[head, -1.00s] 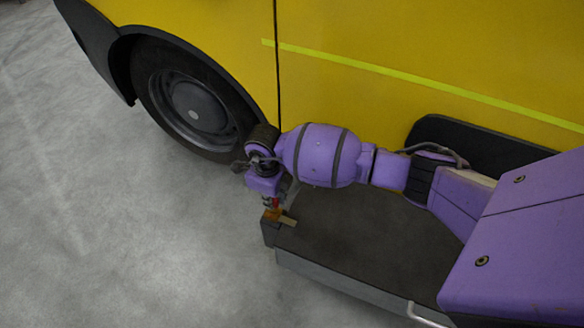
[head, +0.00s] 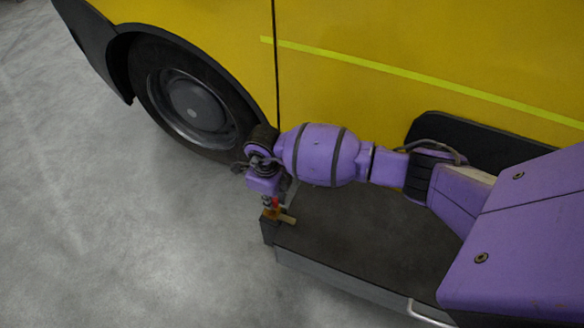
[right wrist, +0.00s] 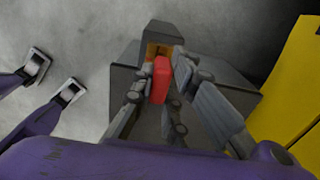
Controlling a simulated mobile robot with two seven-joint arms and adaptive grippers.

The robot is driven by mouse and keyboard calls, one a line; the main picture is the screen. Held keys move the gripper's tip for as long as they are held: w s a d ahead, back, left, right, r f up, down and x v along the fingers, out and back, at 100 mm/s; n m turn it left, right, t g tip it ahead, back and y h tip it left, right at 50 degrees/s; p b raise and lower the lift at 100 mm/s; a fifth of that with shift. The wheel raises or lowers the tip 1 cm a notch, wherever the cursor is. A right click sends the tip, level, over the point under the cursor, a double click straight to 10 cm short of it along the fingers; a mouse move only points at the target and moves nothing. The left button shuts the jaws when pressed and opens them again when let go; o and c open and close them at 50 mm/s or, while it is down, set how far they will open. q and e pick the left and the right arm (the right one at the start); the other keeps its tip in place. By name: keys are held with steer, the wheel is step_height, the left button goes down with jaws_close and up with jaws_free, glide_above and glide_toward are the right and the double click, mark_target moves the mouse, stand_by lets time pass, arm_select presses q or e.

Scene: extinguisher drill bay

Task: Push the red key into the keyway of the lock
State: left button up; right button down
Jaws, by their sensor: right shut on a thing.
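The red key (right wrist: 160,80) is between the fingers of my right gripper (right wrist: 157,82) in the right wrist view. The gripper is shut on it. The lock (right wrist: 159,50) is an orange-brown block just beyond the key in the wrist view. My left gripper is not in view.
The dark bench top (head: 360,240) extends right, under my right arm. A yellow vehicle (head: 420,50) with a black wheel (head: 190,105) stands behind. Grey floor (head: 120,240) at the left is clear.

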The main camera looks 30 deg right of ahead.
steer(key=shift+w+f, duration=0.1)
steer(key=shift+f, duration=0.25)
steer(key=shift+f+b, duration=0.45)
steer(key=shift+f+b, duration=0.4)
steer(key=shift+f, duration=0.25)
steer(key=c, duration=1.7)
jaws_free()
steer(key=shift+o, duration=0.2)
steer(key=shift+r, duration=0.1)
step_height(320, 180, up, 12)
steer(key=shift+f, duration=0.1)
